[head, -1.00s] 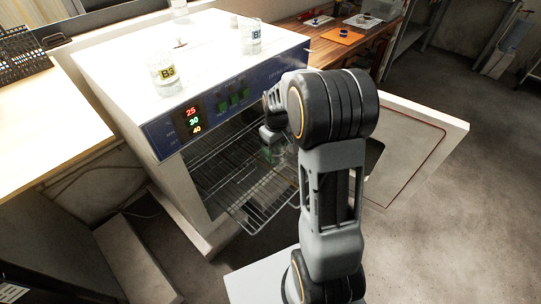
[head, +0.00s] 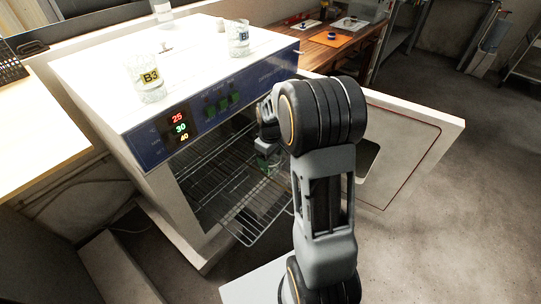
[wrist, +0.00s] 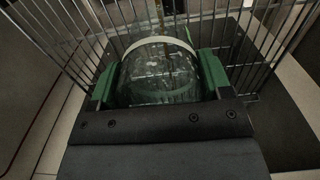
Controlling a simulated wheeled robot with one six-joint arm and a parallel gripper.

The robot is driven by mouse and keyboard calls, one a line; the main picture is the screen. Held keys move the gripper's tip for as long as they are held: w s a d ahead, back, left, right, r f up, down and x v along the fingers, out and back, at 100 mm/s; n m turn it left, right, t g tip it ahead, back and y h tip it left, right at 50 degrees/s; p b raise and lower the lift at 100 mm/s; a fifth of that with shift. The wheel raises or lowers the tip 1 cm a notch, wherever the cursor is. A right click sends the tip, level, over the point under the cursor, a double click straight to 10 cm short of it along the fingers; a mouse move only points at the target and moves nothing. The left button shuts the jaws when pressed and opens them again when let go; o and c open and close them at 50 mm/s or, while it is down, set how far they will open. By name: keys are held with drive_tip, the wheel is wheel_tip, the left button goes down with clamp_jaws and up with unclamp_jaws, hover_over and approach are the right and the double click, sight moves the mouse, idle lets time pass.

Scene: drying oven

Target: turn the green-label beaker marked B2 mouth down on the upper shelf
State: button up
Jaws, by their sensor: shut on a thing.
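A clear glass beaker (wrist: 160,85) sits between the green finger pads of my gripper (wrist: 158,76) in the wrist view, and the gripper is shut on it. A pale band curves around the glass; no label text is readable. In the head view, my gripper (head: 266,148) is at the open oven front, over the right part of the wire shelf (head: 232,205). My arm partly hides the gripper and the beaker. Shelf wires lie behind the beaker in the wrist view; I cannot tell whether it touches them.
The white oven (head: 120,60) carries a yellow-label beaker marked B3 (head: 151,85) and a blue-label beaker (head: 239,40) on top. Its door (head: 405,150) stands open at the right. A wooden bench (head: 340,50) is behind.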

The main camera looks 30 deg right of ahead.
drive_tip(key=shift+f+b, duration=1.4)
drive_tip(key=shift+f, duration=1.2)
drive_tip(key=shift+f, duration=0.3)
drive_tip(key=o, duration=1.1)
wheel_tip(320, 180, up, 14)
drive_tip(key=p, duration=0.4)
drive_tip(key=shift+f, duration=0.1)
